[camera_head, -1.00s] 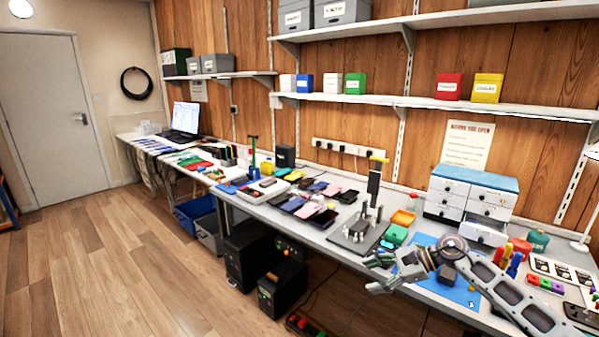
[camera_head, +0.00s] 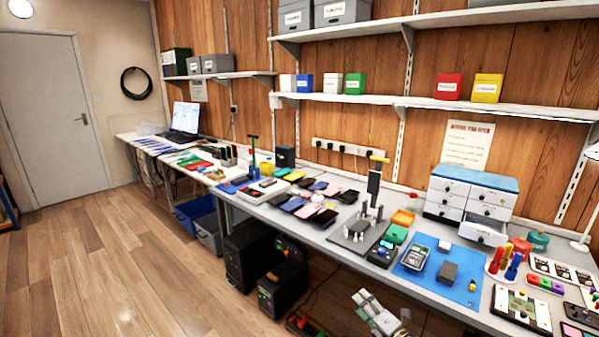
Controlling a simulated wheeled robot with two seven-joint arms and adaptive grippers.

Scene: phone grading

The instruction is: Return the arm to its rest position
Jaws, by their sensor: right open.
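My right gripper (camera_head: 379,312) shows at the bottom edge of the head view, low in front of the bench. It is open, and I see nothing between its fingers. The rest of the right arm is out of the picture. The workbench (camera_head: 345,262) runs behind and above it, and the gripper appears clear of the bench's front edge. My left gripper is not in view.
On the bench, a blue mat (camera_head: 460,290) carries a grey device (camera_head: 414,256) and a dark block (camera_head: 447,271). A black press stand (camera_head: 372,205) stands to their left. Dark computer towers (camera_head: 281,288) stand on the floor below, left of the gripper.

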